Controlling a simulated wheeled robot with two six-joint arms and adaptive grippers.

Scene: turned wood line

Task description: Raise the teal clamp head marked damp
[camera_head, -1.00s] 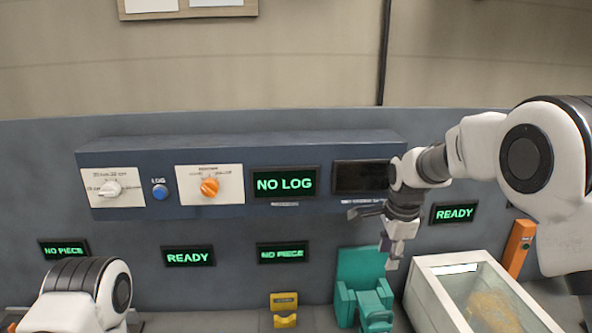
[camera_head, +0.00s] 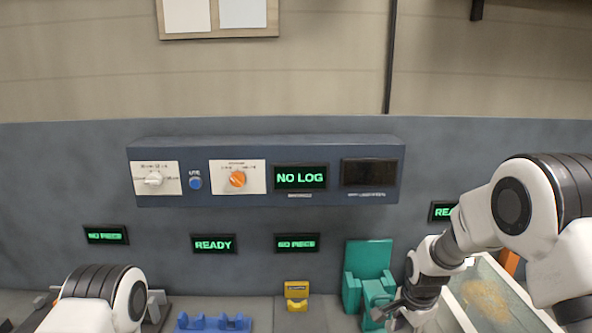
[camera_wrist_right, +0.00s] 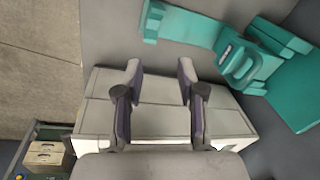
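A teal clamp (camera_head: 368,262) stands against the grey back panel, right of centre, with a tall back plate and a lower front block. In the right wrist view the teal clamp (camera_wrist_right: 245,62) is at the upper right, with a raised handle-like part on it. No damp marking is readable. My right gripper (camera_head: 393,314) is low, close to the clamp's front right side, partly cut by the picture edge. In the right wrist view my right gripper (camera_wrist_right: 159,72) has its fingers apart with nothing between them; the clamp is to their right. My left arm is at the lower left; its gripper does not show.
A pale-walled bin (camera_head: 470,318) with sandy material stands right of the clamp, partly behind my right arm. A yellow holder (camera_head: 297,296) and a blue rack (camera_head: 214,322) stand left of the clamp. A control panel (camera_head: 265,198) overhangs the bench with knobs and a NO LOG display.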

